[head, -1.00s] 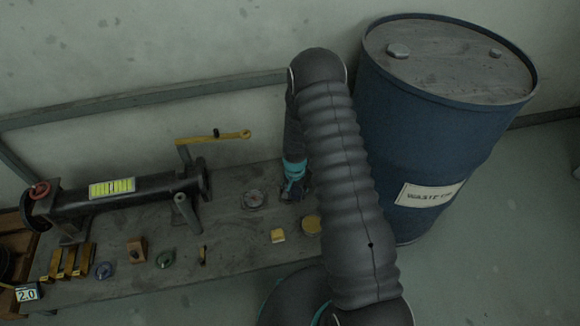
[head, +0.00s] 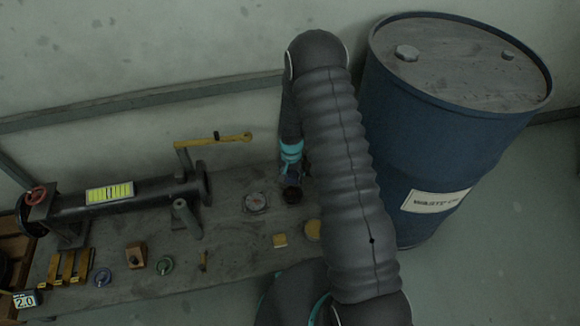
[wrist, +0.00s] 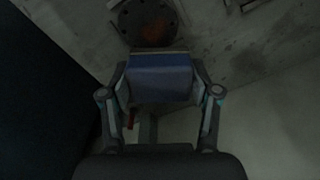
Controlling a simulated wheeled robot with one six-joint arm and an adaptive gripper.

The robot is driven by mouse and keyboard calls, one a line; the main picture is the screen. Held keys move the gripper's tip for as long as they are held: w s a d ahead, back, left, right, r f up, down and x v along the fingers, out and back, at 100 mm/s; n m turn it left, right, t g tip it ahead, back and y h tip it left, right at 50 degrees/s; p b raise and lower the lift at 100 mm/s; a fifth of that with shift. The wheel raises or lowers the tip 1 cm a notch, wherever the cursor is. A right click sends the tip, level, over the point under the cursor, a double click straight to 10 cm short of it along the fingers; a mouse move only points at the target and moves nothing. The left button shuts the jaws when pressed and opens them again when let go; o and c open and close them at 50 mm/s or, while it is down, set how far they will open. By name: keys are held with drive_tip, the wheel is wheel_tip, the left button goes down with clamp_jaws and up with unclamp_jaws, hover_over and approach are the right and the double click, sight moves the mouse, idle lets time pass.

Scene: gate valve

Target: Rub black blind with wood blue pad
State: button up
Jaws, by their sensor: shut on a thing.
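My gripper (wrist: 160,85) is shut on the blue pad (wrist: 160,78), which sits between its two fingers in the wrist view. The black blind (wrist: 150,22) is a dark round disc with holes around its rim and a brown, rusty patch in the middle. It lies just beyond the pad's far edge in the wrist view. I cannot tell whether the pad touches it. In the head view the blind (head: 292,194) is on the bench, right beside my gripper (head: 291,170). My arm hides part of that area.
A blue waste drum (head: 440,140) stands close on the right. The wall is behind.

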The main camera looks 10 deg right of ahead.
sight(291, 175)
drive_tip(key=shift+r+p, duration=0.85)
drive_tip(key=shift+r, duration=1.25)
drive_tip(key=shift+a+f, duration=0.1)
